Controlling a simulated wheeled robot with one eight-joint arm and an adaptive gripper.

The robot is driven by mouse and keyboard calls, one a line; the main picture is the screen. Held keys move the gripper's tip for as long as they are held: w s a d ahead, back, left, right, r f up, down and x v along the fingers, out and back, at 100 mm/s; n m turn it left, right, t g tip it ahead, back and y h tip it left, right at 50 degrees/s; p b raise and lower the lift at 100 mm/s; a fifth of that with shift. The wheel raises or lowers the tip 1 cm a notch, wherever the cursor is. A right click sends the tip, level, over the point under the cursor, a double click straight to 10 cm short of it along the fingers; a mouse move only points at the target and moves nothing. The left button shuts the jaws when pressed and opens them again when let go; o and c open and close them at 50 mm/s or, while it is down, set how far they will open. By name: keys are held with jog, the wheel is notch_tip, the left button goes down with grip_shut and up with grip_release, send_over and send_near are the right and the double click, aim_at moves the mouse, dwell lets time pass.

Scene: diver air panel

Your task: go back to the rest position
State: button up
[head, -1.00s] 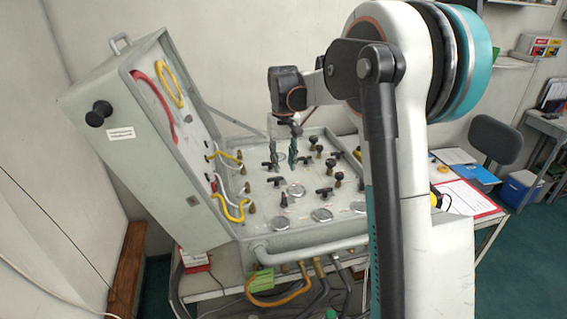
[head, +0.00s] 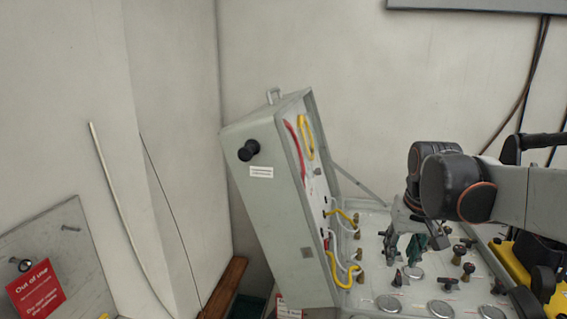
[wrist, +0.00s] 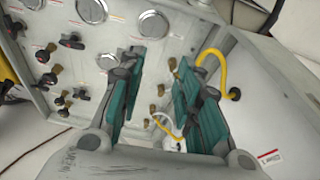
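My gripper (head: 403,252) hangs over the left part of the air panel (head: 372,284) in the head view, below my dark wrist. In the wrist view my gripper (wrist: 162,98) has its two teal-padded fingers spread wide apart, with nothing between them. The panel's face with black-handled valves, brass fittings and round gauges shows behind the fingers. Whether the fingertips clear the nearest fittings is hard to tell.
The grey case lid (head: 275,215) stands open at the left, with red and yellow hoses (head: 307,138) inside. A red out-of-use sign (head: 36,292) hangs at the far left. A wooden bench (head: 224,287) lies behind the lid.

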jog(key=s+a+f+t+b, duration=0.2)
jog(key=s+a+f, duration=0.1)
jog(key=s, duration=0.6)
jog(key=s+a+f+n+t+b, duration=0.1)
jog(key=s+a+f+t+b, duration=0.1)
jog(key=s+f, duration=0.3)
jog(key=s+a, duration=0.1)
jog(key=s, duration=0.3)
jog(key=shift+a+f+n, duration=0.25)
jog(key=shift+f+n, duration=0.05)
jog(key=shift+f, duration=0.1)
dwell(0.9)
